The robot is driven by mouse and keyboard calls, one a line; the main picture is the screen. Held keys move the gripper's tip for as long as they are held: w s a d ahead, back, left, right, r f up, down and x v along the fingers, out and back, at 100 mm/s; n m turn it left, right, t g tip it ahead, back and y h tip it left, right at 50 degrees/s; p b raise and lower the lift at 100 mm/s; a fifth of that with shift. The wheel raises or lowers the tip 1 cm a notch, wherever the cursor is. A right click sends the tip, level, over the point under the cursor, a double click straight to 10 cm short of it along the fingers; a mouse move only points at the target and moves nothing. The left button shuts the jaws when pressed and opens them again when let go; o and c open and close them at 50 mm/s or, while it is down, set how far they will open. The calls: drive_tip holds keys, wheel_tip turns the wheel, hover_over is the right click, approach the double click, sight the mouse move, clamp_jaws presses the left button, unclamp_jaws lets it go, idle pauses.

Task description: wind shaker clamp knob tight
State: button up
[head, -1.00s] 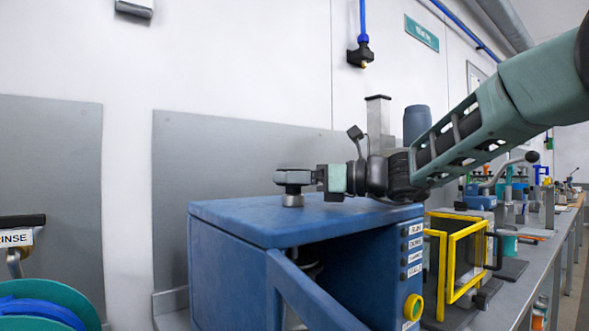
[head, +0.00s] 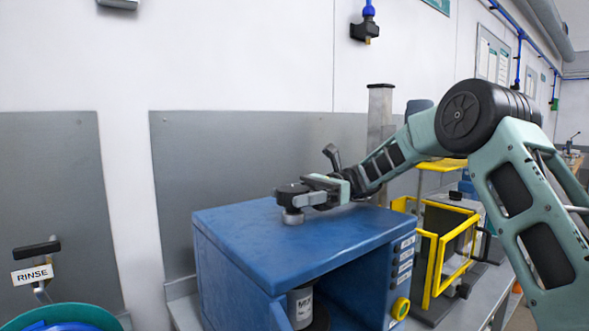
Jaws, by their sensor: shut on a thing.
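The blue shaker cabinet (head: 262,236) stands on the bench, with its front open. On its top is the clamp knob (head: 292,192), a dark knob on a short metal collar. My gripper (head: 300,190) reaches in from the right, level and low over the cabinet top, and is shut on the knob. The fingers hide part of the knob. Inside the cabinet a grey labelled can (head: 301,306) shows in the opening; its lower part is out of view.
A column of labelled buttons and a yellow ring knob (head: 400,308) are on the cabinet's right front. A yellow-framed guard (head: 437,275) stands just to the right. A grey panel is behind.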

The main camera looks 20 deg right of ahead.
drive_tip(key=n+g+h+p, duration=0.1)
drive_tip(key=g+p, duration=0.1)
drive_tip(key=n+g+p, duration=0.1)
drive_tip(key=g+p, duration=0.1)
drive_tip(key=p, duration=0.1)
drive_tip(key=shift+r+n+h, duration=0.4)
drive_tip(key=n+g+h+p, duration=0.2)
drive_tip(key=p, duration=0.5)
drive_tip(key=shift+w+r+g, duration=0.1)
drive_tip(key=shift+g, duration=0.3)
drive_tip(key=n+g+p, duration=0.1)
drive_tip(key=p, duration=0.2)
drive_tip(key=shift+h, duration=0.4)
drive_tip(key=shift+a+n+g+h+p, duration=0.1)
drive_tip(key=shift+n+g+h+p, duration=0.25)
drive_tip(key=shift+p, duration=0.9)
drive_tip(key=shift+f+n+g+h+p, duration=0.25)
drive_tip(key=shift+f+h+p, duration=0.2)
drive_tip(key=shift+p, duration=0.65)
drive_tip(key=o, duration=1)
drive_tip(key=shift+c, duration=0.2)
